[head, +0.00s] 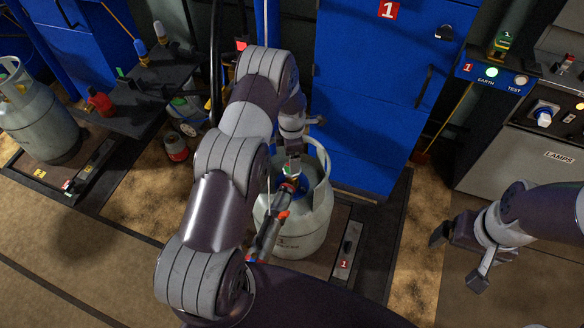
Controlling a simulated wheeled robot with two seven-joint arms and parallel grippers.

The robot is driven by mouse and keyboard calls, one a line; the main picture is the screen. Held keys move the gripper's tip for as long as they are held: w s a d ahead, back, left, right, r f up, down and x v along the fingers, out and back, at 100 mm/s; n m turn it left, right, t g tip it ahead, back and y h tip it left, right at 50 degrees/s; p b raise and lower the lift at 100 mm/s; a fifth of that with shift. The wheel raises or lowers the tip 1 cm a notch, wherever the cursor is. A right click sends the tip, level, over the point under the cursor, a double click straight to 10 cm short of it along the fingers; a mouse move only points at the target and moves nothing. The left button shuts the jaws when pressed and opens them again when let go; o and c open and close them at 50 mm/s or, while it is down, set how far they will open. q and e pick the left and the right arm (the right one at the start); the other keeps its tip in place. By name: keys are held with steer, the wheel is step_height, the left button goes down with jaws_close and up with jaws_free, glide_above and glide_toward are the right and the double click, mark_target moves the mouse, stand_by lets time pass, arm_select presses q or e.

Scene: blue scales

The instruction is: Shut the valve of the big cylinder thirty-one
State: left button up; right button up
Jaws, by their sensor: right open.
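A big grey gas cylinder (308,225) with a collar around its top stands on a scale platform (348,245) marked 1. Writing on its body is too small to read. Its valve (290,172), with a bit of green showing, is inside the collar and partly hidden by my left arm and gripper. A dark hose fitting with red parts (281,215) slants down from the valve. My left gripper (293,160) points down at the valve from above; its fingers are too small and covered to judge contact. My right gripper (458,261) is open and empty, right of the cylinder.
A blue cabinet (375,90) marked 1 stands right behind the cylinder. Another grey cylinder (40,125) stands on a scale at left. A dark bench (140,95) holds small tools. A grey LAMPS panel (520,160) and a lit EARTH/TEST box (505,77) are at right.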

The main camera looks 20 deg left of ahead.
arm_select(q)
step_height(320, 180, down, 7)
steer(key=shift+r, duration=0.1)
steer(key=c, duration=1)
steer(key=shift+c, duration=0.2)
steer(key=shift+b, duration=0.3)
